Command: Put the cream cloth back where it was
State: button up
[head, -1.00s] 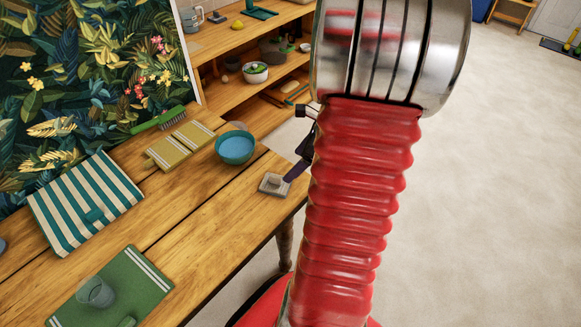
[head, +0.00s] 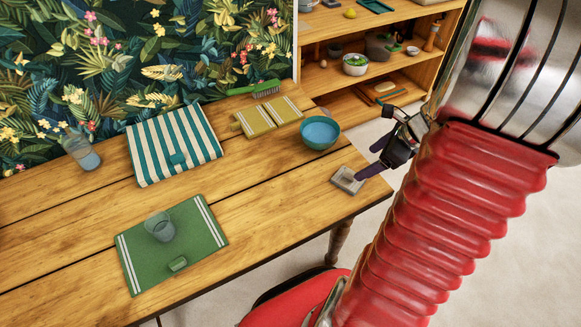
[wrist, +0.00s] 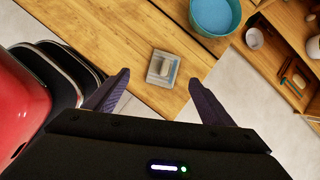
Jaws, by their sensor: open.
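No plain cream cloth can be made out in either view. A folded cloth with teal and cream stripes (head: 196,150) lies flat on the wooden table near the wall. A folded mustard cloth with pale stripes (head: 268,118) lies to its right. My gripper (head: 370,160) is at the table's right end, by a grey square dish with a small block on it (head: 342,187). In the wrist view my gripper (wrist: 158,78) is open and empty, its dark fingers apart, with the dish (wrist: 154,76) showing between and beyond the tips.
A teal bowl (head: 320,132) stands near the dish. A green brush (head: 262,88) lies behind the mustard cloth. Another glass (head: 82,150) stands far left. Open shelves (head: 335,75) stand behind.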

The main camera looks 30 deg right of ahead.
jog(key=s+a+r+n, duration=0.1)
jog(key=a+r+n, duration=0.4)
jog(key=a+n, duration=0.4)
jog(key=s+a+r+n+h, duration=0.1)
jog(key=s+a+r+n, duration=0.1)
jog(key=a+r+n, duration=0.4)
jog(key=s+a+r+n+h, duration=0.1)
jog(key=a+r+n, duration=0.5)
jog(key=a+n, duration=0.8)
jog(key=shift+s+t, duration=0.4)
jog(key=shift+a, duration=0.1)
